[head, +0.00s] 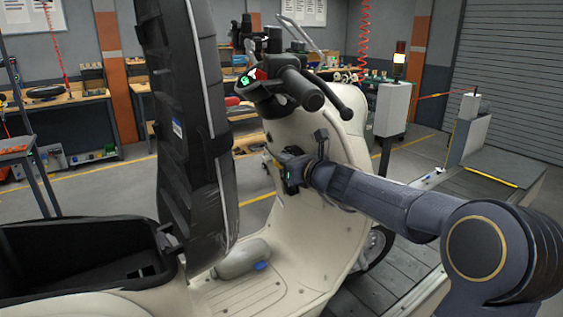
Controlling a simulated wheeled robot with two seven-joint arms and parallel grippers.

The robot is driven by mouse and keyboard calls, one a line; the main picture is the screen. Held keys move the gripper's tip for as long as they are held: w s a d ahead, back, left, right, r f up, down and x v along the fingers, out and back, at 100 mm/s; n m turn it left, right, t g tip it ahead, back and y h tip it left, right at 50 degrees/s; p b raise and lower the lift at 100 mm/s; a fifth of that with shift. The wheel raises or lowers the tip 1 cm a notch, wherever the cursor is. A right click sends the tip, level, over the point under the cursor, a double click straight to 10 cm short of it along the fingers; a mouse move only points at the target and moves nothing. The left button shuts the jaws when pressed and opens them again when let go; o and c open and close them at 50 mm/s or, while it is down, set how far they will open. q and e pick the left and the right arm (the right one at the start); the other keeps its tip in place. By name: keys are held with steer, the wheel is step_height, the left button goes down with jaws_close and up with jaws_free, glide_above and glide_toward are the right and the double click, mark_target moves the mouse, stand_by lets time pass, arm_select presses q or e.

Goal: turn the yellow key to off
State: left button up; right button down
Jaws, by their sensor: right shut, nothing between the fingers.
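The cream scooter (310,150) stands in the middle of the head view, with its handlebar (300,88) toward the top. My right arm comes in from the right, and my right gripper (278,166) is at the inner side of the scooter's front shield, below the handlebar. The gripper is shut with nothing held. I cannot make out the yellow key; the gripper and wrist cover part of the shield there. Whether the fingers touch the shield is not clear. My left gripper is not in view.
The scooter's black seat (190,130) is raised upright at the left, above the open storage bin (60,262). A slatted platform (385,280) lies beneath the scooter. Workbenches stand behind, and a grey post with a lamp (392,108) stands at back right.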

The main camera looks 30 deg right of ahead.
steer(key=shift+f, duration=0.85)
steer(key=s+r+p, duration=0.1)
steer(key=s+r, duration=0.1)
steer(key=s, duration=0.5)
steer(key=shift+s+d+r+p, duration=0.2)
steer(key=shift+s+d+p, duration=0.15)
steer(key=shift+p, duration=0.05)
stand_by(0.3)
